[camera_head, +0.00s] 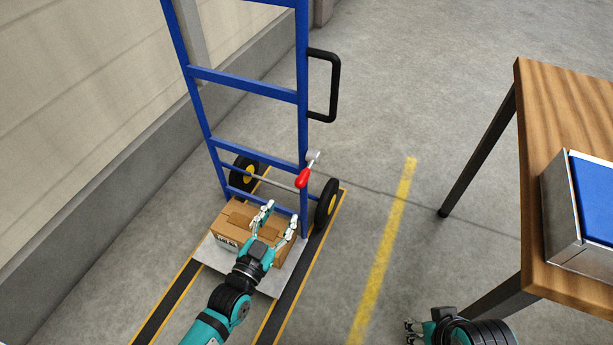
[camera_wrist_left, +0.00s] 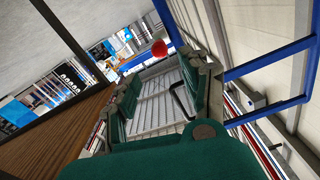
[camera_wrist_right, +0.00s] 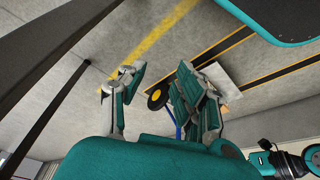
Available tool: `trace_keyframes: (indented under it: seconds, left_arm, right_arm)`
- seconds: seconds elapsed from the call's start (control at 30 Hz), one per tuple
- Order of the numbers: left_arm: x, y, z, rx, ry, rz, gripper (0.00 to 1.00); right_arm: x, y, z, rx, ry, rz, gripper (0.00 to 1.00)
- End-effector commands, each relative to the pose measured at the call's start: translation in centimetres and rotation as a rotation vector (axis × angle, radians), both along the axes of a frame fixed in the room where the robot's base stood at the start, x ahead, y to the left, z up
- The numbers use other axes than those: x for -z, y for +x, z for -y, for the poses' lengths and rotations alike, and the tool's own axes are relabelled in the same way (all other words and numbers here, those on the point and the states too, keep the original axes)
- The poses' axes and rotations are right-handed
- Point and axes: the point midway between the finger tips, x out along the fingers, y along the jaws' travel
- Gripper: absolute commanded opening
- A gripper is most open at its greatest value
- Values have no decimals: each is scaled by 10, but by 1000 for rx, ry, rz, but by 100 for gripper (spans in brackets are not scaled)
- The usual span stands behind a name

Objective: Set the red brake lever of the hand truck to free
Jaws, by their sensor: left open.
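The blue hand truck (camera_head: 245,87) stands upright beside the wall in the head view. Its red brake lever (camera_head: 303,178) is low on the right upright, above the right wheel; the red grip hangs down-left from a metal pivot. The red grip also shows in the left wrist view (camera_wrist_left: 159,48), ahead of the fingers and apart from them. My left gripper (camera_head: 281,214) is open and empty, over the carton and below-left of the lever. My right gripper (camera_wrist_right: 160,76) is open and empty; in the head view it is at the bottom edge, left of the table.
A wooden table (camera_head: 550,100) with a blue-topped metal box (camera_head: 560,225) stands at the right. Floor between truck and table is clear, with a yellow line (camera_head: 385,245).

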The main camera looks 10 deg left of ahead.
Motion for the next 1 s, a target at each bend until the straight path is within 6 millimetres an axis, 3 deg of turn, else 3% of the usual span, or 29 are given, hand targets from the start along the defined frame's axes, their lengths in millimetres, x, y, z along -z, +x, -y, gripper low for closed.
trace_keyframes:
  seconds: [0.3, 0.5, 0.73, 1.0]
  left_arm:
    - [1, 67, 22, 0, -2, 2, 46]
    - [2, 104, 34, 0, -3, -1, 46]
    - [2, 132, 43, 0, 0, -2, 46]
    - [1, 144, 47, -1, -2, -4, 46]
  right_arm:
    - [17, 0, 0, 0, 0, 1, 33]
    - [12, 36, -10, -14, 34, 167, 33]
    - [-4, 73, -23, -28, 74, 357, 33]
    - [-15, 89, -28, -36, 94, 451, 33]
